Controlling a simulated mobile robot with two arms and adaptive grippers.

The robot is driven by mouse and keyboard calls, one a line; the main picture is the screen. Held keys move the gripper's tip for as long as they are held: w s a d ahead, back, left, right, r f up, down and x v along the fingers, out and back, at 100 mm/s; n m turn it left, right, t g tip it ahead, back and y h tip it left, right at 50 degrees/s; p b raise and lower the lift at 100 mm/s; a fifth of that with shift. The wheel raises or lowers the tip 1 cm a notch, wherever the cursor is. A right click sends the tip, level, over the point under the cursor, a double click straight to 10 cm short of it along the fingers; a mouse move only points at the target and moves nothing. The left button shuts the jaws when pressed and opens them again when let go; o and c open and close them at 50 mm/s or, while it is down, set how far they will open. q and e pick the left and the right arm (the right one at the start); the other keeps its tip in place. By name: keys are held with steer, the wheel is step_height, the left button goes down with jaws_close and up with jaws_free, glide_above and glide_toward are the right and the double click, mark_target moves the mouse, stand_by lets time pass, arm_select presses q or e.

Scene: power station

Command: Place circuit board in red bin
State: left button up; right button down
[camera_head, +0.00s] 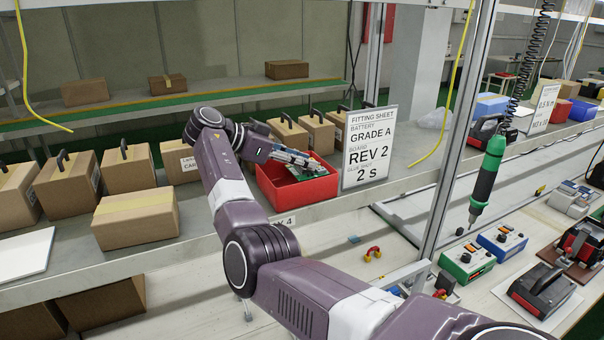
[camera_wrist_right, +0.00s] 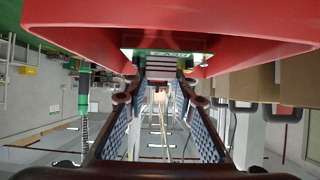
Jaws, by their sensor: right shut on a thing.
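The red bin (camera_head: 300,189) stands on the shelf beside the fitting sheet sign. Its red wall (camera_wrist_right: 190,15) fills the top of the right wrist view. My right gripper (camera_head: 305,160) reaches in over the bin from the left, with its fingertips at the bin's opening. It is shut on the circuit board (camera_wrist_right: 165,56), a green board with a pale label. The board shows at the bin's mouth; I cannot tell whether it touches the bin's floor. Some green and grey parts (camera_head: 307,176) show inside the bin, partly hidden by the gripper. My left gripper is out of view.
The fitting sheet sign (camera_head: 368,146) stands close to the bin's right side. Several cardboard boxes (camera_head: 136,218) line the shelf to the left. A metal post (camera_head: 455,140) rises right of the sign. A green screwdriver (camera_head: 487,175) hangs over the bench with control boxes (camera_head: 467,261).

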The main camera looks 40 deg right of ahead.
mark_target(295, 173)
step_height(295, 173, down, 4)
steer(key=shift+f+p, duration=0.2)
steer(key=shift+p, duration=0.6)
steer(key=shift+f, duration=0.35)
steer(key=c, duration=1.6)
jaws_free()
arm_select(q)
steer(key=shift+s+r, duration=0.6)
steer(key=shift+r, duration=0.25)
arm_select(e)
steer(key=b+v, duration=0.3)
steer(key=v, duration=0.1)
steer(key=shift+w+a+f, duration=0.1)
steer(key=shift+w+a, duration=0.05)
steer(key=shift+a, duration=0.1)
steer(key=b+v, duration=0.2)
steer(key=v, duration=0.4)
steer(key=shift+a+r, duration=0.15)
steer(key=shift+r, duration=0.1)
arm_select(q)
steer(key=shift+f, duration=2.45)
arm_select(e)
steer(key=shift+w+a+r, duration=0.1)
steer(key=shift+a+r, duration=0.25)
steer(key=shift+a, duration=0.15)
